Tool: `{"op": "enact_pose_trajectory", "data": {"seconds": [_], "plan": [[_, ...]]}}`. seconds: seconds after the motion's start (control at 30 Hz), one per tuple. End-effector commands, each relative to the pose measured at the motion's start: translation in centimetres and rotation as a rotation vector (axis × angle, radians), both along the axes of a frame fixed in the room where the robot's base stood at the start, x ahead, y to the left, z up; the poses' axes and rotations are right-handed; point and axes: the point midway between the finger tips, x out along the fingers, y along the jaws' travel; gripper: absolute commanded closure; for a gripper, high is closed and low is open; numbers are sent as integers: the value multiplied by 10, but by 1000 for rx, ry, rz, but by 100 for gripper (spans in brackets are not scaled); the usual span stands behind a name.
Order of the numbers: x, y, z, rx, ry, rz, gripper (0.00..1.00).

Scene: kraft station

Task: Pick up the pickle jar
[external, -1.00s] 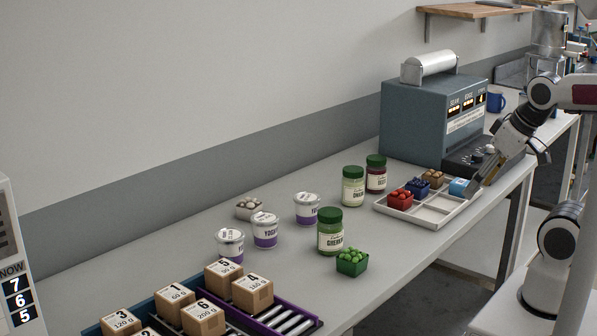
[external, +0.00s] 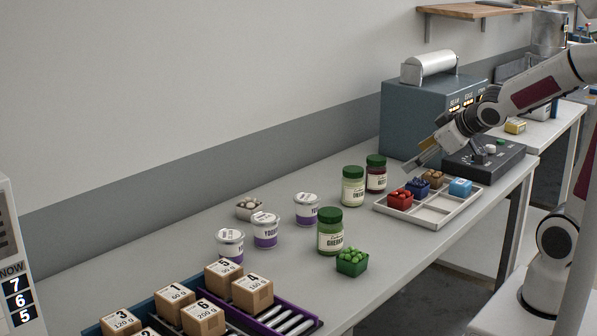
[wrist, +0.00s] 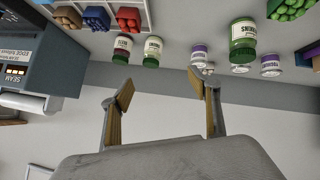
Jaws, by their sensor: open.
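The large glass jar with a green lid and a label that seems to read GHERKIN (external: 330,233) stands upright on the bench; I take it as the pickle jar. It also shows in the wrist view (wrist: 242,45), upside down, right of my fingers. A slimmer green-lidded pale jar (external: 353,187) and a dark red jar (external: 376,175) stand behind it; their labels are hard to read. My gripper (external: 428,160) is open and empty, raised near the grey machine, behind and right of the jars and apart from them. Both fingers show in the wrist view (wrist: 160,90).
A green punnet (external: 352,262) stands close to the gherkin jar's right front. Several yogurt tubs (external: 265,232) stand to its left. A white divided tray (external: 432,213) with small punnets lies to the right. Numbered boxes (external: 203,318) fill the front left.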

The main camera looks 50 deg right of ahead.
Motion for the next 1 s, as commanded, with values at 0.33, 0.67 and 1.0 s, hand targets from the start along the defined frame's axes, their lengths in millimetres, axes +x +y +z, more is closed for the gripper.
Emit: {"op": "enact_pose_trajectory", "data": {"seconds": [0.33, 0.67, 1.0], "plan": [[59, 17, -24, -10, -94, 174, 39], [91, 53, -55, 63, -166, 373, 39], [96, 100, -88, 226, -225, 579, 39]]}}
